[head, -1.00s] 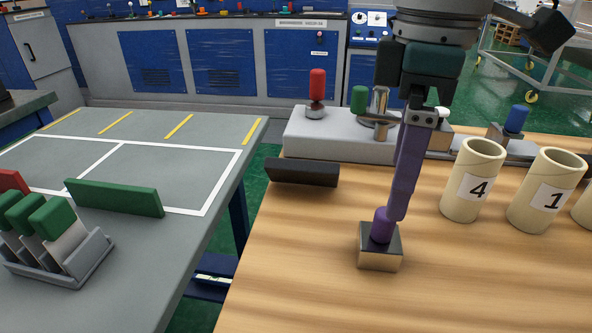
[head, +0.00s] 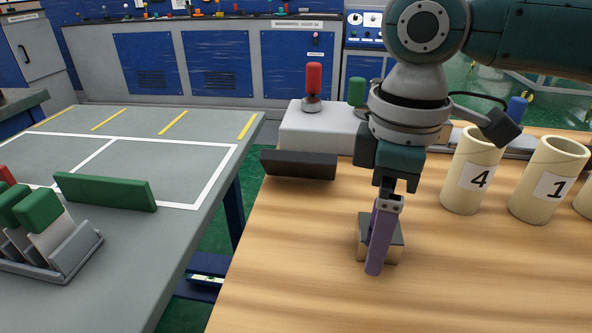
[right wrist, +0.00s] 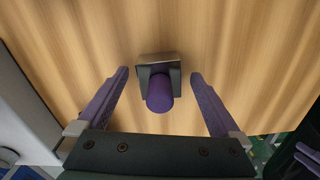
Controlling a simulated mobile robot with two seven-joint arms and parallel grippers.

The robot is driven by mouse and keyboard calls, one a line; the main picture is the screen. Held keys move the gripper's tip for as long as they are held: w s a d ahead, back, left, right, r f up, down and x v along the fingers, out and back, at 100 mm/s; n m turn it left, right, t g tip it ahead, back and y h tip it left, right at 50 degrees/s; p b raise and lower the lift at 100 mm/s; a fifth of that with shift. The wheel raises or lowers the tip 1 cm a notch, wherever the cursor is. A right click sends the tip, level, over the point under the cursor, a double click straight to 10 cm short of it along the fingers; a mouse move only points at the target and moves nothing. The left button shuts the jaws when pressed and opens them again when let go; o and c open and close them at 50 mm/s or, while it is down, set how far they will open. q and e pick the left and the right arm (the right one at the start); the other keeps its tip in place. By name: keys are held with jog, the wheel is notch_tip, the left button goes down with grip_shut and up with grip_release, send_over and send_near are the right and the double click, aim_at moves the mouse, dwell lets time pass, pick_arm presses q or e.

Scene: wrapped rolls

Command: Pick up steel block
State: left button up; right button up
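The steel block (head: 397,240), a small block with a dark top, stands on the wooden table (head: 290,290). In the right wrist view the steel block (right wrist: 158,57) carries a purple knob (right wrist: 160,95). My right gripper (head: 377,266) points down over it, and its near finger hides the knob and part of the block in the head view. In the right wrist view my right gripper (right wrist: 159,74) is open, one purple finger on each side of the knob with a gap on both sides.
Cream tubes marked 4 (head: 473,170) and 1 (head: 548,180) stand right of the block. A black bar (head: 299,164) lies at the table's left edge, before a grey fixture (head: 300,130) with red and green knobs. A grey table (head: 140,260) stands left, across a gap.

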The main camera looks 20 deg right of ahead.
grip_shut()
dwell(0.7)
